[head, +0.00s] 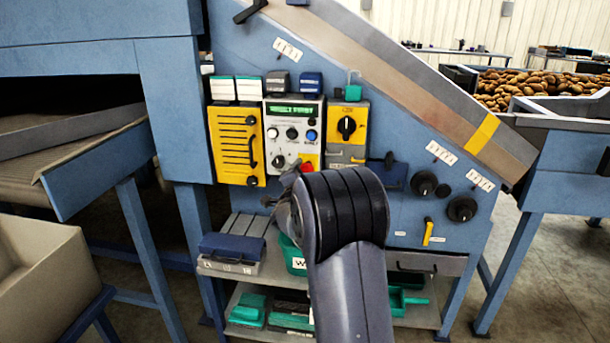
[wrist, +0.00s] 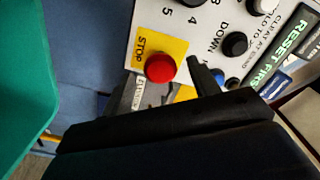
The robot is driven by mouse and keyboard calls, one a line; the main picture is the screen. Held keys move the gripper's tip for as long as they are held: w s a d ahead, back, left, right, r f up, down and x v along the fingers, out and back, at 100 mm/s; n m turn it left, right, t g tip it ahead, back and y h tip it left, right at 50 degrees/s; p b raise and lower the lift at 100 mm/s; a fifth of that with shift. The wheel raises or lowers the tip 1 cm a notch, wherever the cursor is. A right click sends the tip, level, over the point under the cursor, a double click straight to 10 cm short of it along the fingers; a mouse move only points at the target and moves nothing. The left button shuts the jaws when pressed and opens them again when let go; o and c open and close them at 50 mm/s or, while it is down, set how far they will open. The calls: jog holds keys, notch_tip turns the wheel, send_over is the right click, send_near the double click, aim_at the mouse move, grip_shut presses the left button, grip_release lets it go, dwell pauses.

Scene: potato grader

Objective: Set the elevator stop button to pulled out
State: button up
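The elevator stop button (wrist: 160,68) is a round red knob on a yellow square marked STOP, on the pale control panel (wrist: 145,20). In the head view the red button (head: 307,168) shows at the panel's lower right, partly behind my arm. My gripper (wrist: 161,80) is open in the wrist view, one dark finger on each side of the button's lower part. The button lies between or just beyond the fingertips; I cannot tell whether they touch it. In the head view my arm hides most of the gripper. How far the button stands out is hard to tell.
The panel display (head: 291,109) shows green text, reading RESET FIR... in the wrist view. Black knobs and a blue button sit close by. A yellow vented box (head: 236,145) is to the left, a yellow switch box (head: 347,130) to the right. A shelf with bins (head: 265,310) is below.

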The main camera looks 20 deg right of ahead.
jog(key=v, duration=1)
jog(key=shift+s+a, duration=0.25)
jog(key=shift+s, duration=0.1)
jog(key=shift+w, duration=0.1)
jog(key=x, duration=1)
jog(key=shift+w+d, duration=0.25)
jog(key=shift+d, duration=0.05)
jog(key=shift+w+d+r+p, duration=0.1)
jog(key=shift+w+d+p, duration=0.1)
jog(key=shift+w+p, duration=0.15)
jog(key=shift+w+d, duration=0.3)
jog(key=shift+w, duration=0.15)
